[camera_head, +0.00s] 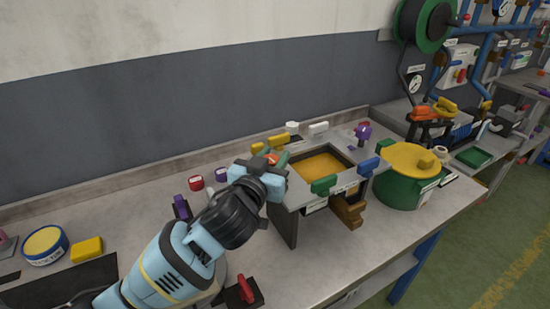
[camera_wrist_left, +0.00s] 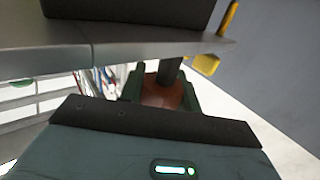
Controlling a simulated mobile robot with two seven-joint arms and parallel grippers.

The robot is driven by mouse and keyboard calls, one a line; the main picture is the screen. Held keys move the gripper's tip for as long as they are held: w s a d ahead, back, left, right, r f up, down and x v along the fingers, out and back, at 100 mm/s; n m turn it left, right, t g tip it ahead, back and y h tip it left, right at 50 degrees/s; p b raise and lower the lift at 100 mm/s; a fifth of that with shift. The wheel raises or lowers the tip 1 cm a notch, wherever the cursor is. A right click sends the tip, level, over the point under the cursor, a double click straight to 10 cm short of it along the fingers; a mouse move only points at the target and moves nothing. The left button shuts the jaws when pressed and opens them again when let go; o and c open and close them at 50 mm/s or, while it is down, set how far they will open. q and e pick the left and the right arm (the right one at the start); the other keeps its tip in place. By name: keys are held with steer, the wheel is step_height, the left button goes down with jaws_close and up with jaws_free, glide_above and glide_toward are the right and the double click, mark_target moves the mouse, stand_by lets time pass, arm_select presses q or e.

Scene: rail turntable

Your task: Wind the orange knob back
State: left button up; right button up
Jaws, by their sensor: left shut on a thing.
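The orange knob (camera_head: 271,159) shows as a small patch at the left side of the grey frame with the yellow-filled opening (camera_head: 344,178). My left gripper (camera_head: 274,170) reaches it from the front left and is shut on it. Its light-blue body covers much of that spot, so the finger contact is hard to see. In the left wrist view the orange-brown round knob (camera_wrist_left: 166,95) sits between dark green pieces beyond the gripper body, with a dark post rising from it. My right gripper is not in view.
Yellow (camera_head: 279,140), green (camera_head: 323,184) and blue (camera_head: 368,166) blocks sit around the frame. A green pot with a yellow lid (camera_head: 412,160) stands to the right. A red-handled lever (camera_head: 247,290) lies near my left arm. The bench (camera_head: 130,205) has bare room at left.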

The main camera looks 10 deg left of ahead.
arm_select(q)
steer(key=n+y, duration=0.1)
steer(key=y, duration=0.1)
steer(key=n+y, duration=0.3)
steer(key=y, duration=0.2)
steer(key=shift+a, duration=0.3)
steer(key=shift+a+r+n+g+y+b, duration=0.15)
steer(key=shift+n+g+y+b, duration=0.15)
steer(key=shift+n+y, duration=0.4)
steer(key=shift+r, duration=0.1)
steer(key=o, duration=1)
steer(key=shift+f, duration=0.25)
